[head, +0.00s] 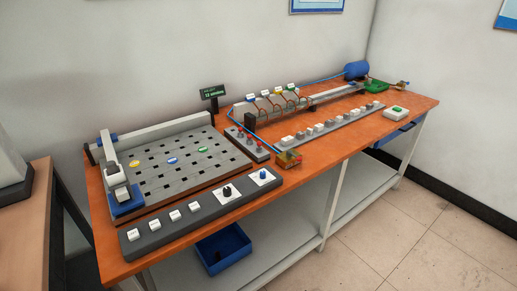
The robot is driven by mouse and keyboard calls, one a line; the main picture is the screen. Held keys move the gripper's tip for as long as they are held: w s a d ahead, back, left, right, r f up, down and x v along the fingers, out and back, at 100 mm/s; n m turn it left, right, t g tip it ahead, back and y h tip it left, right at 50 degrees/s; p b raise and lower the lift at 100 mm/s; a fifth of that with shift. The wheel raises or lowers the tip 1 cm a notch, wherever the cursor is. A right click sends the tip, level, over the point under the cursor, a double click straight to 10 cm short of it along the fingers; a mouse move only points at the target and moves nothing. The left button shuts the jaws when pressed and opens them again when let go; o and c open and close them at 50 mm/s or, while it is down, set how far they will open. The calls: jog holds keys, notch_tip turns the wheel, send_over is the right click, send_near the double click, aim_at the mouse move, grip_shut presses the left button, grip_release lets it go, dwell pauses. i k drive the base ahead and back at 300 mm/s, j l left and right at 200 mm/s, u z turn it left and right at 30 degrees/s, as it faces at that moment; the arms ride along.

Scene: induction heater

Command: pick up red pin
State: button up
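No piece that is clearly a red pin can be made out at this size. My gripper is not in this view.
A small black display (213,93) stands behind. A blue cylinder (356,70) sits at the back right. A blue bin (223,247) is on the lower shelf.

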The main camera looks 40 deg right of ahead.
aim_at(258, 148)
jog(key=i+l+u, duration=0.2)
jog(key=i, duration=0.25)
jog(key=i+l+u, duration=0.25)
jog(key=i, duration=0.2)
jog(key=j, duration=0.1)
